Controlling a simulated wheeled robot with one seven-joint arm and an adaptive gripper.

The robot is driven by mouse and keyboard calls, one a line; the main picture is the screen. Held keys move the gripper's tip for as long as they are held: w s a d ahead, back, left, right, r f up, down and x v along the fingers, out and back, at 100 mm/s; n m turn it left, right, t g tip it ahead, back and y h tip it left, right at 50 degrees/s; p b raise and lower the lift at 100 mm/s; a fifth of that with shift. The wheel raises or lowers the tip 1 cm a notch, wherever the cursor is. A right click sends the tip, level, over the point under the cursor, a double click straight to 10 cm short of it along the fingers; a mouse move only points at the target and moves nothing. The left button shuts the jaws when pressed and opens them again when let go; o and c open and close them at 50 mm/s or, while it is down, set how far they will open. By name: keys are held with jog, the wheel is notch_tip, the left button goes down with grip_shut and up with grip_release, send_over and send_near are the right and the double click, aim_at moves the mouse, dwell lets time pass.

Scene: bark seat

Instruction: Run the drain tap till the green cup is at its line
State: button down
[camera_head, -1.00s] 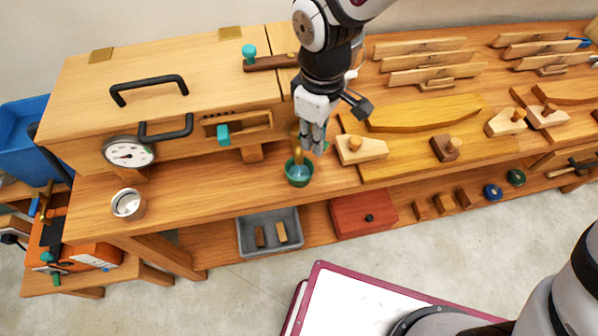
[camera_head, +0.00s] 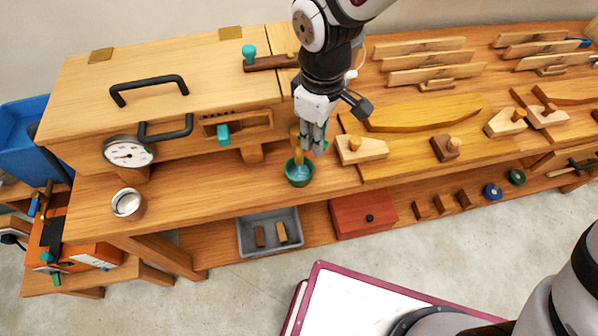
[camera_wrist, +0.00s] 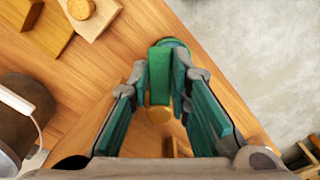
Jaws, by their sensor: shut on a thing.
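The green cup (camera_head: 299,178) stands on the bench under the front of the wooden chest. Bluish water shows inside it; its line cannot be made out. The tap's brass-coloured body (camera_head: 295,137) is just above the cup, partly hidden by my gripper. My gripper (camera_head: 313,147) points down beside the tap, just above and right of the cup. In the wrist view my gripper (camera_wrist: 169,75) has its green-padded fingertips close together around the tap's handle, which they mostly hide. A yellowish tap part (camera_wrist: 158,113) shows between the fingers, and the cup's rim (camera_wrist: 172,42) shows beyond them.
A dial gauge (camera_head: 129,153) and a metal cup (camera_head: 127,204) are at the left. A wooden block with a knob (camera_head: 360,150) sits close right of my gripper. A grey bin (camera_head: 270,232) and a red box (camera_head: 363,214) are on the lower shelf. Bare bench lies left of the cup.

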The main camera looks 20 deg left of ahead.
jog(key=shift+d, duration=0.2)
dwell(0.3)
jog(key=s+a+m+p, duration=0.1)
jog(key=m, duration=0.2)
jog(key=s+m+p, duration=0.1)
jog(key=m, duration=0.2)
jog(key=s+a+m+p, duration=0.1)
jog(key=m+p, duration=0.1)
jog(key=m, duration=0.2)
jog(key=shift+a, duration=0.3)
jog(key=c, duration=1.5)
grip_release()
